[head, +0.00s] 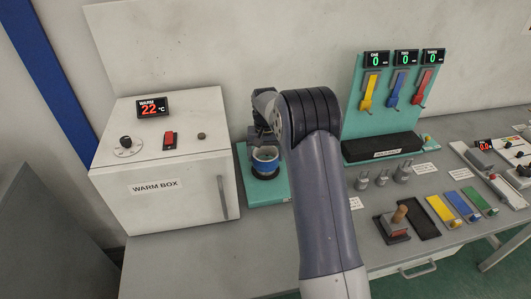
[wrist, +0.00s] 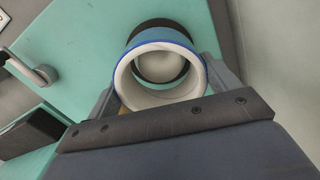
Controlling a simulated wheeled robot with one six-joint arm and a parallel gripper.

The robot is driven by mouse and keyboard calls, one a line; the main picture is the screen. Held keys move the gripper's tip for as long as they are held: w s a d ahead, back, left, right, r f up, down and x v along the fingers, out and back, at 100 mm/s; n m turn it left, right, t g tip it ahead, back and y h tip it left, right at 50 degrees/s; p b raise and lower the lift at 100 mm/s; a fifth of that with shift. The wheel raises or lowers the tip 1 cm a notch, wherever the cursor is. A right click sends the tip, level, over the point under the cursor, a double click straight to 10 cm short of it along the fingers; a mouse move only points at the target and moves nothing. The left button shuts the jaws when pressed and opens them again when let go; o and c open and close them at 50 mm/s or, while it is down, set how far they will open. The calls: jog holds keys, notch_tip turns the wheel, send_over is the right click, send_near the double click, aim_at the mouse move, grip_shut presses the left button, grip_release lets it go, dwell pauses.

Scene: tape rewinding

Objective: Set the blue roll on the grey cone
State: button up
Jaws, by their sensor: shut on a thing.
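The blue roll (head: 265,157) is a short ring with a blue outside and a pale inside. My gripper (head: 264,137) is shut on it, with a finger at either side in the wrist view. The roll (wrist: 127,88) is above a dark round base (head: 264,173) on the teal plate. Through its hole the wrist view shows a pale grey rounded top (wrist: 160,68), which looks like the grey cone, off-centre toward the far rim. Whether the roll touches or surrounds the cone cannot be told; the cone's sides are hidden.
The white warm box (head: 160,188), showing 22 °C, stands close on the left. A teal board (head: 352,110) with yellow, blue and red hanging tools is on the right. Grey weights (head: 382,179) and a wooden-handled block (head: 393,228) stand on the table (head: 200,268), whose front left is clear.

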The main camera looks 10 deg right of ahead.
jog(key=shift+f+b, duration=0.4)
jog(key=shift+f, duration=0.2)
jog(key=o, duration=0.9)
notch_tip(320, 180, up, 13)
jog(key=shift+r+b, duration=0.15)
jog(key=shift+b, duration=0.15)
notch_tip(320, 180, down, 13)
jog(key=shift+f+p, duration=0.1)
jog(key=shift+p, duration=0.25)
jog(key=shift+r, duration=0.45)
